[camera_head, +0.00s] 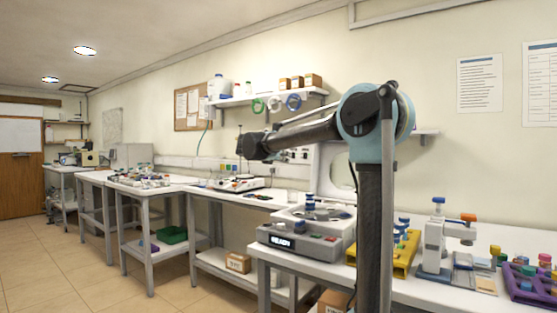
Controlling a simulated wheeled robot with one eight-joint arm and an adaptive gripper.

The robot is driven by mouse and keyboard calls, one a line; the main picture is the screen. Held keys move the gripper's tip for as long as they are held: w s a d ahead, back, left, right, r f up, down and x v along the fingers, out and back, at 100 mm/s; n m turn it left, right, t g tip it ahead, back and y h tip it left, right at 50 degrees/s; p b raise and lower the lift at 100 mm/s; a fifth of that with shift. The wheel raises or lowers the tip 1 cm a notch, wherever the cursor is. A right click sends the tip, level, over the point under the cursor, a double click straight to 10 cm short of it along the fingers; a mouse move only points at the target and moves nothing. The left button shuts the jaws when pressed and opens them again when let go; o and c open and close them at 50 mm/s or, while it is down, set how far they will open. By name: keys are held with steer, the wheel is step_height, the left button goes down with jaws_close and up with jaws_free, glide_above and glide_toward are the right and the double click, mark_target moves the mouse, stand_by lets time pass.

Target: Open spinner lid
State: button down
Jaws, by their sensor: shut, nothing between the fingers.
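The spinner (303,240) is a grey bench machine with a lit display reading READY and coloured buttons. It stands at the left end of the near bench. Its lid (326,158) appears raised upright at the back, a pale panel with a round window, partly hidden behind my arm. The round top is uncovered, with a stack of blue caps in the middle. My gripper (249,147) is the dark end of my arm, up and to the left of the spinner, apart from it. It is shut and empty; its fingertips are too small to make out.
A yellow rack (400,257) with tubes, a white instrument (437,240) and a purple rack (530,285) stand right of the spinner. A wall shelf (262,98) with bottles and boxes hangs behind my arm. More benches run left; the floor in front of them is clear.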

steer(key=w+d+r, duration=0.1)
steer(key=w+d, duration=0.2)
steer(key=w, duration=0.1)
steer(key=shift+w+d+r, duration=0.25)
steer(key=shift+w+r, duration=0.1)
